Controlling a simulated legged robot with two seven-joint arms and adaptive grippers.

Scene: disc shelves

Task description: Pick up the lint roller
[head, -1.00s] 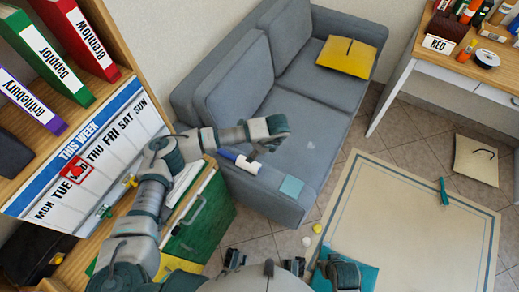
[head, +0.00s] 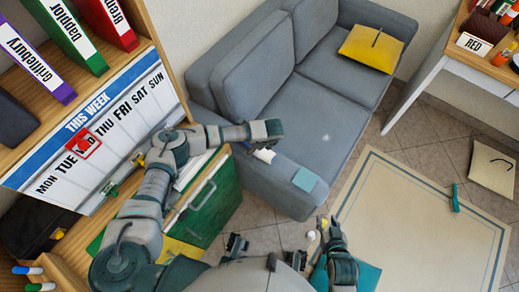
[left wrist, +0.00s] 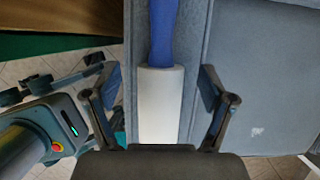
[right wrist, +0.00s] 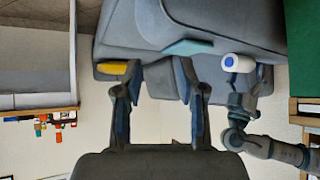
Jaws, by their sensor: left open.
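The lint roller, a white roll (head: 264,155) with a blue handle (left wrist: 163,30), lies on the sofa's near armrest. In the head view my left arm covers most of its handle. In the left wrist view my left gripper (left wrist: 159,75) is open above the roller, with one finger on each side of the white roll. I see no contact. The right wrist view shows the roller's round end (right wrist: 238,63). My right gripper (head: 325,225) is open and empty in front of the sofa; its spread fingers show in the right wrist view (right wrist: 160,68).
The grey sofa (head: 320,105) carries a yellow cushion (head: 371,48), and a teal square (head: 304,179) lies on the armrest. A green cabinet (head: 210,210) and wooden shelf with binders stand left. A beige rug (head: 420,220) covers the floor right.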

